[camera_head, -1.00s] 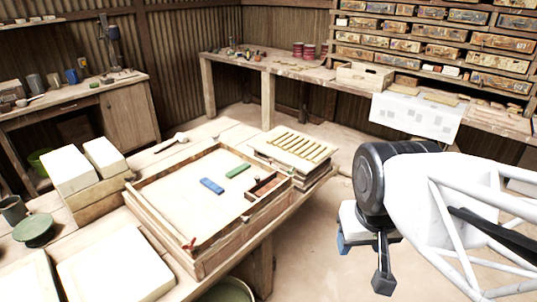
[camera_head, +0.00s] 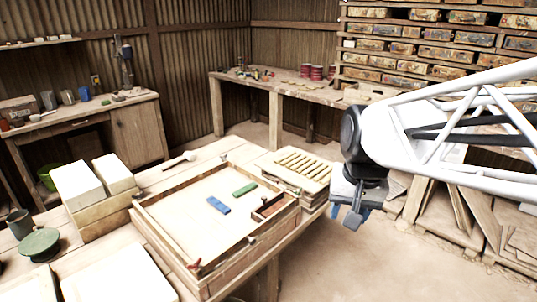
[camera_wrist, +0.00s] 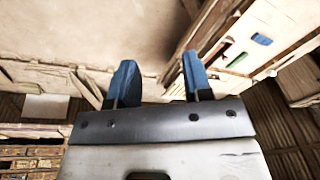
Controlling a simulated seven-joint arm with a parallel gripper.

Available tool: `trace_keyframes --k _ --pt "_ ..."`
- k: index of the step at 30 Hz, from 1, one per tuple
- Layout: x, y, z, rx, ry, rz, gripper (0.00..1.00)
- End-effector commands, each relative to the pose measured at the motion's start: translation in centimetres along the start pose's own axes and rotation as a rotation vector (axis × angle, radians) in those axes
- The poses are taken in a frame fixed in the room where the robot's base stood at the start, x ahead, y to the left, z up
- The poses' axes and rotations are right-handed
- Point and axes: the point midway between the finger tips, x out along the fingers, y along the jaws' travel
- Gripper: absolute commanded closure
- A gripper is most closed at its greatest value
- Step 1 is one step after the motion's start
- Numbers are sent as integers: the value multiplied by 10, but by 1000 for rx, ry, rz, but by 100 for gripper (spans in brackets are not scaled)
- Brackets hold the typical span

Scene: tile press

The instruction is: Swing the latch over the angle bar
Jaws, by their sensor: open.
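A shallow wooden frame (camera_head: 172,244) with a pale bed lies on the bench. My gripper (camera_head: 352,219) hangs in the air right of the frame, touching nothing. In the wrist view its blue fingers (camera_wrist: 157,82) are apart and empty, and the blue bar (camera_wrist: 262,39) shows at upper right.
A slatted wooden stack (camera_head: 300,168) stands behind the frame, on the side near my gripper. White blocks (camera_head: 78,185) and a green dish (camera_head: 39,243) are left of the frame. Boards (camera_head: 470,215) lean under the right-hand bench. Open floor lies below my gripper.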

Motion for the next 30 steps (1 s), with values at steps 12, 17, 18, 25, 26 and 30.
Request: trace_keyframes --k 12,17,18,25,26,30 --pt "8 -32 -91 172 -73 -31 54" --pt "15 -44 -126 239 -101 -41 54" --pt "17 -47 -135 255 -107 -43 54" --pt "33 -64 -183 350 -150 -53 54" --pt "35 -66 -190 362 -156 -54 54" --pt "48 -76 -219 420 -182 -59 54"
